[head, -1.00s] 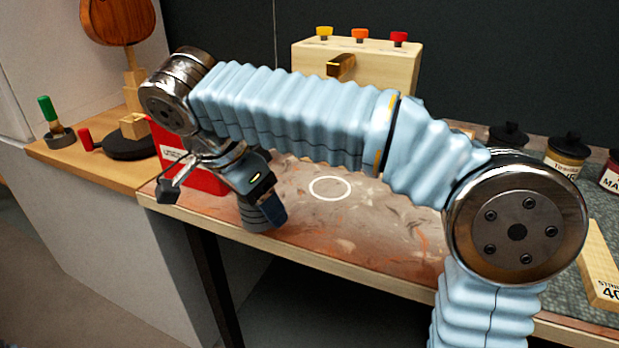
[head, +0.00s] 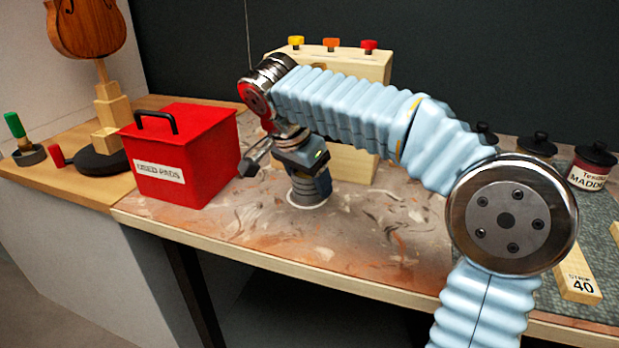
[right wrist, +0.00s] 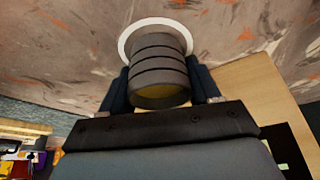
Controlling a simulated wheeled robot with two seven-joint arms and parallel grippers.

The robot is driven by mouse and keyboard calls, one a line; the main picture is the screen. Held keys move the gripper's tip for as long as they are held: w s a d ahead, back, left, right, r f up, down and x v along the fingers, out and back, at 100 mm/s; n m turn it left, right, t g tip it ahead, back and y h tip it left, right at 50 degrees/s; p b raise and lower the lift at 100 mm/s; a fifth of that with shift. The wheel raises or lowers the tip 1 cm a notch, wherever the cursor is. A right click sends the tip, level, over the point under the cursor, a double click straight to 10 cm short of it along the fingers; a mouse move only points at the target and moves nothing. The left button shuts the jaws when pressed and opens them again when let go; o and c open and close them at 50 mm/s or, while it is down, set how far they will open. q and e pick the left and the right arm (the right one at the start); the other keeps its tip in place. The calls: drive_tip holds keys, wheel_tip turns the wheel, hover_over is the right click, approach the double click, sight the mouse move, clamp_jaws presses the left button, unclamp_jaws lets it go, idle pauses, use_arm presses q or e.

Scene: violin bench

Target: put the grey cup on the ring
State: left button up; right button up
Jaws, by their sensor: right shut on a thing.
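The grey cup (head: 306,194) is ribbed and looks upright in the head view. My right gripper (head: 311,182) is shut on it, with a dark finger on either side in the right wrist view. The cup (right wrist: 159,66) there shows its ribbed side and a yellowish inside. The white ring (right wrist: 150,22) shows around the cup's far end in that view. In the head view, a thin arc of the ring shows at the cup's foot. I cannot tell whether the cup touches the surface. My left gripper is not in view.
A red box labelled used pads (head: 190,160) stands left of the cup. A wooden block with coloured knobs (head: 350,68) stands behind my arm. Lidded jars (head: 592,170) and a block marked 40 (head: 577,275) are at the right. The bench front is clear.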

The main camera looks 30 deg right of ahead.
drive_tip(key=shift+f, duration=0.15)
drive_tip(key=o, duration=1.2)
drive_tip(key=shift+o, duration=0.2)
drive_tip(key=shift+r, duration=0.35)
drive_tip(key=p+v, duration=0.1)
drive_tip(key=v, duration=0.4)
drive_tip(key=s+a, duration=0.1)
drive_tip(key=a, duration=0.2)
drive_tip(key=s+a, duration=0.1)
drive_tip(key=a, duration=0.3)
drive_tip(key=s+a, duration=0.1)
drive_tip(key=a, duration=0.3)
drive_tip(key=shift+s+a+f, duration=0.15)
drive_tip(key=shift+s+a, duration=0.05)
drive_tip(key=shift+s, duration=0.15)
